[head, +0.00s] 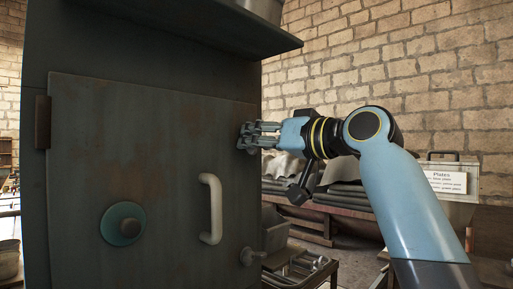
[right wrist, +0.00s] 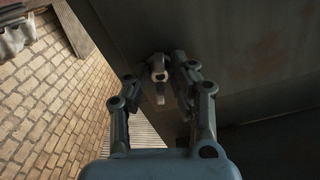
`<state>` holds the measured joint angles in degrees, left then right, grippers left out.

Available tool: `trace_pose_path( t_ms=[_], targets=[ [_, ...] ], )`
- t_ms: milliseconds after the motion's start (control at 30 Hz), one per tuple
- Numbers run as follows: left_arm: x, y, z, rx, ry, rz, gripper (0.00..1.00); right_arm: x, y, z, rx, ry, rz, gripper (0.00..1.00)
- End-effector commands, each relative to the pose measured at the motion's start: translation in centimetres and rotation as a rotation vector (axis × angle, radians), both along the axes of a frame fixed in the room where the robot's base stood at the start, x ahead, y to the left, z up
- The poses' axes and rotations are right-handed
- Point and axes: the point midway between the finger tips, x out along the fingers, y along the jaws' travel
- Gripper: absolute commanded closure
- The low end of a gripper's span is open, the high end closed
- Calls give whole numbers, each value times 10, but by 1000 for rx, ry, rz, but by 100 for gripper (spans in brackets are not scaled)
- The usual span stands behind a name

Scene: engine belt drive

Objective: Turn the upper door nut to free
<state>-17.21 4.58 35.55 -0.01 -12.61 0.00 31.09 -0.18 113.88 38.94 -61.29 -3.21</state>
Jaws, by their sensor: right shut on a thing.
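The dark metal door (head: 150,150) fills the left half of the head view and is closed against its frame. My right gripper (head: 250,136) is at the upper right edge of the door, its fingers pointing left and shut on the upper door nut. In the right wrist view the upper door nut (right wrist: 158,72) shows as a pale, worn piece between the fingertips; the fingers hide part of it. My left gripper is out of view.
A white curved handle (head: 211,209) and a round green dial (head: 123,224) stick out of the door. A dark ledge (head: 200,25) overhangs above. Behind my right arm are grey sheets and pipes on a rack (head: 340,205) and a "Plates" sign (head: 446,181).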

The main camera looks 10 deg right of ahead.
Motion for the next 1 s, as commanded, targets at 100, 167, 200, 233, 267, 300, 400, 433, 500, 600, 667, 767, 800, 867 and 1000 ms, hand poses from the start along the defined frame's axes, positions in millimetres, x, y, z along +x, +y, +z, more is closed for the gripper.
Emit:
trace_pose_path(
  t_ms=[100, 167, 200, 233, 267, 300, 400, 433, 500, 600, 667, 767, 800, 867, 1000],
  targets=[
    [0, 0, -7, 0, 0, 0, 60, 0, 0, -3, -77, -47, 1, 100],
    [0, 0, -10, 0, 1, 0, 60, 0, 0, -3, -112, -72, 1, 100],
    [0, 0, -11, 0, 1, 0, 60, 0, 0, -3, -133, -86, 1, 100],
    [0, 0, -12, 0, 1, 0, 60, 0, 0, -3, -149, -96, 1, 100],
    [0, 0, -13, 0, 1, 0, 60, 0, 0, -3, -164, -106, 1, 100],
    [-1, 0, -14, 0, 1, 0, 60, 0, 0, -3, -181, -118, 1, 100],
    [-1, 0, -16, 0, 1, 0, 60, 0, 0, -3, -219, -142, 0, 100],
    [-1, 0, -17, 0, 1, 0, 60, 0, 0, -3, -229, -147, 0, 100],
    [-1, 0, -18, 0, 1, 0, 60, 0, 0, -3, -246, -158, 0, 100],
    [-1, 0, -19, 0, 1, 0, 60, 0, 0, -2, -264, -170, 0, 100],
    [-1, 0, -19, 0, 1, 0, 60, 0, 0, -2, -271, -175, 0, 100],
    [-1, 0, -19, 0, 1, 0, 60, 0, 0, -2, -279, -179, 0, 100],
    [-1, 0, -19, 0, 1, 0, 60, 0, 0, -2, -280, -180, 0, 100],
    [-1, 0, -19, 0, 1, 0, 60, 0, 0, -2, -281, -180, 0, 100],
    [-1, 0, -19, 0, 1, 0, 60, 0, 0, -2, -280, -180, 0, 100]
  ],
)
